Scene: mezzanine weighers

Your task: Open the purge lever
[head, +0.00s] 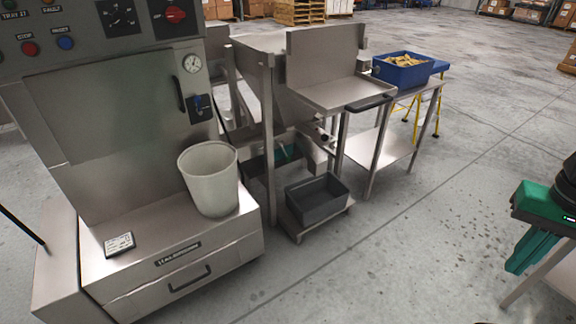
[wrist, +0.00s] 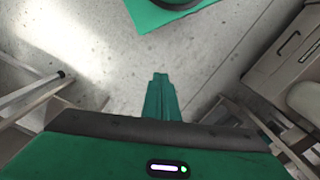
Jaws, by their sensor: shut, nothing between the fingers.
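My gripper (head: 514,268) is at the right edge of the head view, far from the cabinet, pointing down over open floor. In the wrist view its green fingers (wrist: 160,78) are together and empty. The lever is not recognisable in the wrist view.
A pale bin (head: 210,180) stands on the cabinet's lower ledge. Right of it are a steel weigher frame (head: 268,150), a dark grey tub (head: 317,199) and a side table (head: 385,148) with a blue crate (head: 403,74). The floor (head: 400,250) in front is clear.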

